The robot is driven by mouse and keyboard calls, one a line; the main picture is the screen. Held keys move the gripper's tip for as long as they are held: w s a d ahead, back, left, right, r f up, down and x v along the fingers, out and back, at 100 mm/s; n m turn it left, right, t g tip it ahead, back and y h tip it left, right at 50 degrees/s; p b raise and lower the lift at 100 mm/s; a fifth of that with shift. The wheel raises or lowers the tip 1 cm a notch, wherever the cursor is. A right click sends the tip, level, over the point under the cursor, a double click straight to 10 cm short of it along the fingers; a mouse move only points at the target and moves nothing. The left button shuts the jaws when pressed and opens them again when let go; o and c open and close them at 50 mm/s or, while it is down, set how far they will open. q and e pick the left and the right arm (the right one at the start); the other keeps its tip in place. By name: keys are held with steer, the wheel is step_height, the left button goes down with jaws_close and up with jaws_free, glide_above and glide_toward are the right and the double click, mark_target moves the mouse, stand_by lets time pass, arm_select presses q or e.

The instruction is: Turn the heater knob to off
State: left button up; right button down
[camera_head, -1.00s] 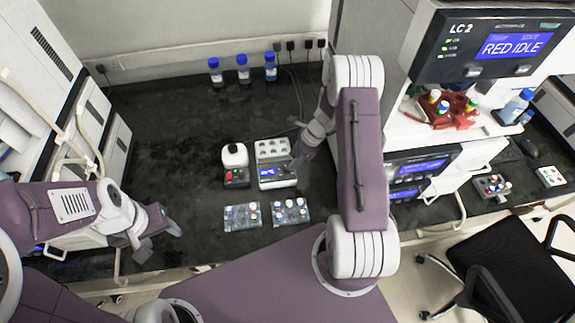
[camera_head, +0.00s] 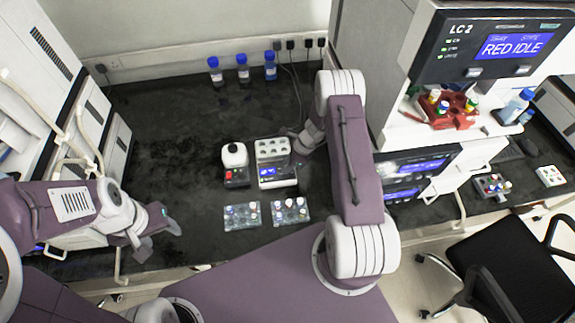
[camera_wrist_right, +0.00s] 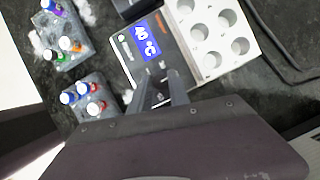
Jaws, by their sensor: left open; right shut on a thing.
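The heater (camera_head: 275,178) stands on the dark bench, a pale block with round wells behind a panel with a lit blue display. In the right wrist view, its panel (camera_wrist_right: 128,62) shows a temperature in °C and a green light, and the welled block is beside it. My right gripper (camera_head: 298,160) reaches down from the right onto the heater's front; its fingers (camera_wrist_right: 162,85) point at the panel below the display. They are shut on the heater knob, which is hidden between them. My left gripper (camera_head: 158,238) is open and empty near the bench's front left.
Two clear vial racks (camera_head: 242,224) (camera_head: 290,219) lie in front. Blue-capped bottles (camera_head: 242,75) stand along the wall. The bench's left middle is clear.

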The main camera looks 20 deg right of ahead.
steer(key=shift+w+n+g, duration=0.1)
steer(key=shift+n+g, duration=0.3)
steer(key=shift+n, duration=0.8)
steer(key=n, duration=0.1)
steer(key=n+g+b, duration=0.1)
steer(key=shift+w+f+n+b, duration=0.15)
steer(key=shift+n+b, duration=0.15)
steer(key=n+g+b, duration=0.2)
steer(key=n+b, duration=0.2)
steer(key=n, duration=0.1)
steer(key=shift+w, duration=0.1)
steer(key=n+g+b, duration=0.1)
steer(key=n+b, duration=0.1)
steer(key=n, duration=0.2)
steer(key=shift+h, duration=0.4)
steer(key=n, duration=0.2)
steer(key=n+g+h+b, duration=0.1)
steer(key=n, duration=0.1)
steer(key=shift+w+a+n+b, duration=0.1)
steer(key=shift+a+n+b, duration=0.05)
steer(key=shift+n+b, duration=0.15)
steer(key=shift+a+r+n+g+h, duration=0.15)
steer(key=shift+n+h, duration=0.4)
steer(key=shift+n, duration=0.75)
steer(key=shift+d+r+n+g+h, duration=0.1)
steer(key=shift+n+g+h, duration=0.3)
steer(key=shift+n, duration=0.9)
steer(key=shift+h, duration=0.25)
